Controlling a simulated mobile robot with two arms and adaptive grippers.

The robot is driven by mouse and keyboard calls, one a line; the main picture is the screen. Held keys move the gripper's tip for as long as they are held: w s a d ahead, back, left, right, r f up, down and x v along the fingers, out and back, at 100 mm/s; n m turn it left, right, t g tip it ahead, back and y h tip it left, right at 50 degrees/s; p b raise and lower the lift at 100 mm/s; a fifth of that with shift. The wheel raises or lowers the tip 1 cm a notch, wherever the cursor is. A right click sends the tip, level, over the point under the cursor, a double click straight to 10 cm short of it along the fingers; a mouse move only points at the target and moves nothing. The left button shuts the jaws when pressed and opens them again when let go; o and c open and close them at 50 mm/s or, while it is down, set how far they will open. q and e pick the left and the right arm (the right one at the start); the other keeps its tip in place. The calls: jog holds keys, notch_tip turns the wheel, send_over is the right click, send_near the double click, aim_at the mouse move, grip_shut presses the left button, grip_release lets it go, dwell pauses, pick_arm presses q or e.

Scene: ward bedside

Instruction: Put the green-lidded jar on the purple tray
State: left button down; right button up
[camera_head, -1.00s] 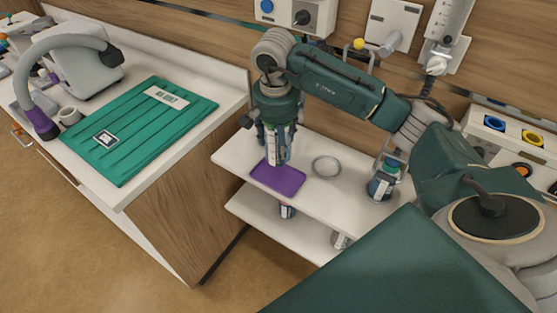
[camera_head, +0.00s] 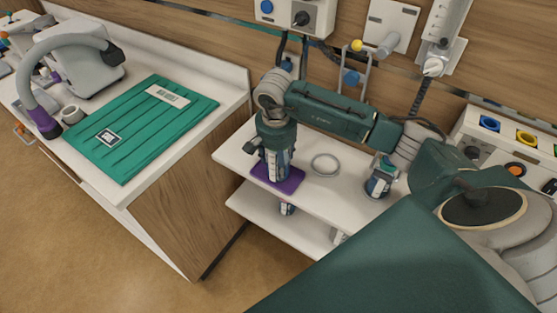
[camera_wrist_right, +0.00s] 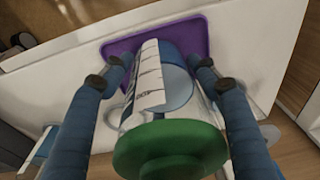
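The green-lidded jar (camera_wrist_right: 165,105) has clear walls, a white label and a blue part. It stands between the fingers of my right gripper (camera_wrist_right: 162,62), its green lid nearest the wrist camera. My right gripper (camera_head: 277,166) appears shut on the jar's sides. The purple tray (camera_head: 294,184) lies on the upper shelf directly below; its rim also shows in the wrist view (camera_wrist_right: 203,35). The jar's base is at or just above the tray; contact is hidden. In the head view, my gripper hides most of the jar. My left gripper is out of view.
A round grey ring or dish (camera_head: 325,164) lies right of the tray. Another labelled jar (camera_head: 379,185) stands further right on the white shelf (camera_head: 335,195). A green folder (camera_head: 140,128) covers part of the left counter.

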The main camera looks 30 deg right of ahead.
jog(key=shift+o, duration=1.3)
jog(key=shift+r, duration=0.15)
jog(key=r+b, duration=0.1)
jog(key=r, duration=0.2)
jog(key=r+b, duration=0.1)
jog(key=r, duration=0.3)
jog(key=a+r+b, duration=0.1)
jog(key=r, duration=0.2)
jog(key=shift+s+r, duration=0.2)
jog(key=shift+s, duration=0.1)
jog(key=shift+s+r, duration=0.15)
jog(key=shift+r, duration=0.55)
